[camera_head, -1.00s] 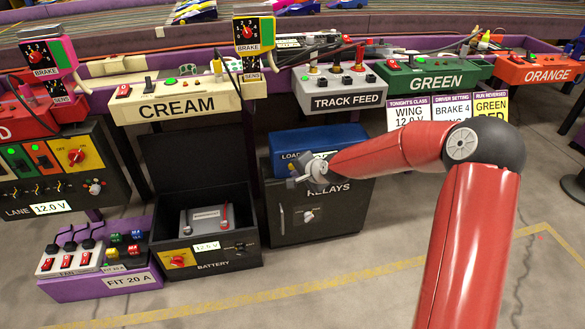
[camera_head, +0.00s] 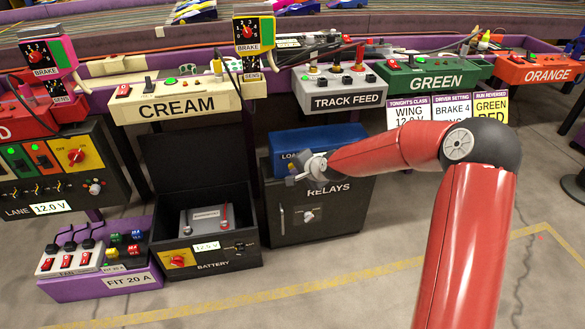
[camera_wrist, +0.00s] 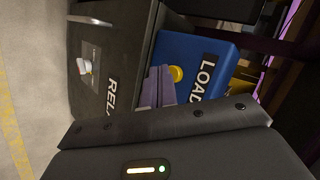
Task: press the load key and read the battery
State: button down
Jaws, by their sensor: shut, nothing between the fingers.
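The blue load box (camera_head: 345,138) sits on top of the dark RELAYS cabinet (camera_head: 345,215). In the wrist view the load box (camera_wrist: 205,50) shows its LOAD label and a round yellow key (camera_wrist: 176,74). My gripper (camera_wrist: 160,72) is shut and empty, its fingertips close beside the yellow key; I cannot tell whether they touch it. In the head view my gripper (camera_head: 291,180) is in front of the load box and covers part of the label. The battery (camera_head: 206,217) lies in the open black battery box (camera_head: 163,232). Its white display (camera_head: 206,246) seems to read about 12.5 V.
A purple fuse tray (camera_head: 100,288) stands left of the battery box. The track feed (camera_head: 340,92) and green station (camera_head: 435,77) hang above the load box. The floor (camera_head: 330,290) in front is clear, with a yellow line.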

jog(key=shift+w+a, duration=0.1)
jog(key=shift+w, duration=0.3)
dwell(0.6)
jog(key=shift+s, duration=0.1)
dwell(0.3)
jog(key=shift+s+d, duration=0.25)
jog(key=shift+s, duration=0.45)
jog(key=shift+s+d, duration=0.25)
jog(key=shift+s, duration=0.55)
jog(key=shift+s+d, duration=0.2)
jog(key=shift+s, duration=0.65)
jog(key=shift+s+d, duration=0.25)
jog(key=shift+s, duration=0.55)
jog(key=shift+r, duration=0.1)
